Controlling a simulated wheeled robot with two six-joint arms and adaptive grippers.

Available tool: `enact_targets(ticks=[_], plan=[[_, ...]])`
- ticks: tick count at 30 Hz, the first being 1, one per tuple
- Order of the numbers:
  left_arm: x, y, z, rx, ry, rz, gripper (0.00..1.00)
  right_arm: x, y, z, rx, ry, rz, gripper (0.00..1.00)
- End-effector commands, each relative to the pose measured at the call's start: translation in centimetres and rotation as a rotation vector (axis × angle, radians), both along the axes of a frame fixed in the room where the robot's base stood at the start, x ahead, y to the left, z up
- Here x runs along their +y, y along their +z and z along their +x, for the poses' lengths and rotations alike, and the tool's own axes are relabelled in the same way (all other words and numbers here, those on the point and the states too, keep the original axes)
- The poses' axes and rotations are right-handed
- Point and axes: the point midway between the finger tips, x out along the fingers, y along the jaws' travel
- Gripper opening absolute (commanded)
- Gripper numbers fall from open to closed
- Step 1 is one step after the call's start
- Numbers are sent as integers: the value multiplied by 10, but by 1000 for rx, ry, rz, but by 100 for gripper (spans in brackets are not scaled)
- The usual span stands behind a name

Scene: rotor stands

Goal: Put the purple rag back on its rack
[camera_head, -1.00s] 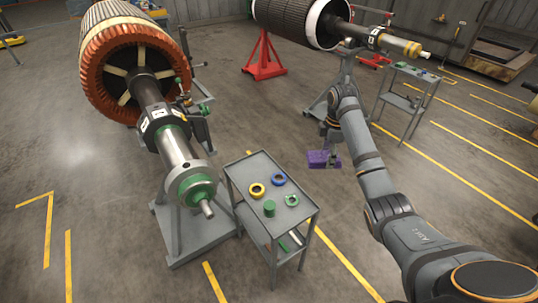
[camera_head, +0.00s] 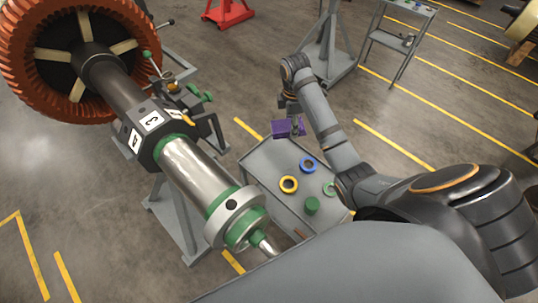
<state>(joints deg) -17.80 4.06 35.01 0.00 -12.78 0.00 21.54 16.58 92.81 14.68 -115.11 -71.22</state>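The purple rag (camera_head: 282,129) is a small boxy purple shape just beyond the far edge of the grey cart. My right gripper (camera_head: 296,129) points down at it, with purple showing on both sides of its fingers, and appears shut on it. The fingertips are small and partly hidden by the rag. My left gripper is out of view. I cannot pick out which fixture is the rag's rack.
A large rotor (camera_head: 110,80) with a long shaft rests on a stand at left. Another cart (camera_head: 401,42) stands at the back right. Floor between is clear.

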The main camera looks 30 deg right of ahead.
Motion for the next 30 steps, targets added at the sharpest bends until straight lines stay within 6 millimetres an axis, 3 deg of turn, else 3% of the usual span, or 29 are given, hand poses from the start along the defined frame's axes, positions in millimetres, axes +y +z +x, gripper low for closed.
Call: enact_targets(ticks=[1, 6, 9, 13, 17, 21, 23, 26, 30], plan=[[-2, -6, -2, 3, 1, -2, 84, 20, -20, -19, 3, -4, 7, 30], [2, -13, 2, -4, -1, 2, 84, 65, -49, -77, -8, -72, 25, 30], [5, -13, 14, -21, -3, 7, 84, 77, -53, -97, -14, -107, 33, 30], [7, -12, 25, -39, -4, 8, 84, 81, -53, -105, -17, -123, 34, 30], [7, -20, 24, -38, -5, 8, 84, 78, -60, -95, -20, -123, 32, 30], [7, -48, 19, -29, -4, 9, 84, 68, -81, -61, -21, -123, 32, 30], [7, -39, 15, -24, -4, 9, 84, 64, -78, -45, -16, -124, 32, 30], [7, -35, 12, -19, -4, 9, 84, 56, -90, -17, -15, -123, 34, 30], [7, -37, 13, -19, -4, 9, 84, 49, -123, 8, -14, -123, 34, 30]])
